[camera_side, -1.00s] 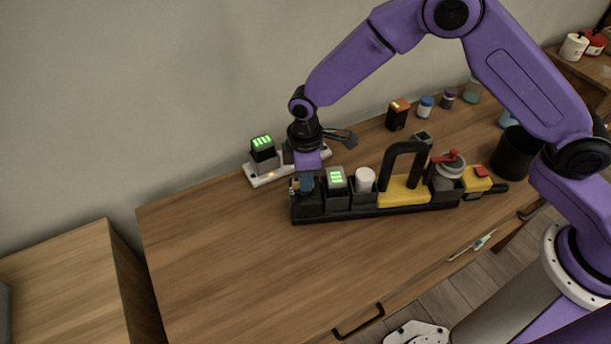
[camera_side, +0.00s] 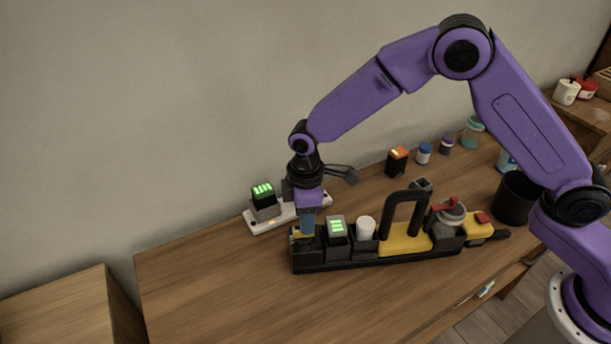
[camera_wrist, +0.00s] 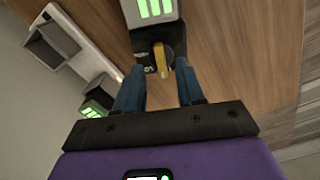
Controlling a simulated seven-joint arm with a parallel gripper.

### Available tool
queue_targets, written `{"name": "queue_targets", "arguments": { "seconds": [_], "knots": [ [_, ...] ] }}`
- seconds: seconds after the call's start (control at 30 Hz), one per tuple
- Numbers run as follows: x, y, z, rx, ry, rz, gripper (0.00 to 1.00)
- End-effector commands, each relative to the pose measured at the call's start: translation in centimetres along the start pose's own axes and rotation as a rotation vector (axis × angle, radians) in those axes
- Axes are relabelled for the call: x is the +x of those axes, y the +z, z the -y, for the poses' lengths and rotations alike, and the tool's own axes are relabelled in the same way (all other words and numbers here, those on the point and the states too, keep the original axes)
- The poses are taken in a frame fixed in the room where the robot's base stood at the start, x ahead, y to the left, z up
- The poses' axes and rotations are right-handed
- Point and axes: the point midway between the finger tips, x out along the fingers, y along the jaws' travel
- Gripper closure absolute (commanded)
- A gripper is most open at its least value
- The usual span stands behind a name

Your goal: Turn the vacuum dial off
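The vacuum dial appears to be the round black knob with a yellow pointer bar (camera_wrist: 161,60) in the wrist view. The bar lies nearly vertical in that picture, and small white marks beside it are unreadable. The dial sits on the black block (camera_side: 306,256) at the left end of the black tray in the side view, mostly hidden by my gripper. My gripper (camera_side: 307,232) points down just above that block. In the wrist view its two blue fingers (camera_wrist: 160,72) are apart, one each side of the dial, with nothing held. I cannot tell whether they touch it.
The black tray (camera_side: 380,262) also holds a green-lit battery (camera_side: 336,226), a white cylinder (camera_side: 366,228), a yellow part with a black handle (camera_side: 405,240) and a red-topped valve (camera_side: 447,212). A white charger strip (camera_side: 262,225) stands behind.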

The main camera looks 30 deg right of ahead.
Motion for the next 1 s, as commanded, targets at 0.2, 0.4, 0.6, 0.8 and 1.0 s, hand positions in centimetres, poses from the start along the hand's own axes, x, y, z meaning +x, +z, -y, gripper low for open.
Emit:
{"name": "queue_targets", "arguments": {
  "seconds": [0.2, 0.4, 0.6, 0.8, 1.0],
  "knots": [
    [-4.9, -0.1, 0.0, -0.001, 0.003, -0.005, 0.62],
    [-9.1, -0.1, 0.0, -0.001, 0.003, -0.006, 0.62],
    [-12.3, -0.1, 0.0, -0.001, 0.002, -0.005, 0.62],
    [-13.9, -0.1, 0.0, -0.001, 0.001, -0.003, 0.62],
    [-14.1, -0.1, 0.0, -0.001, 0.001, -0.001, 0.62]
  ]
}}
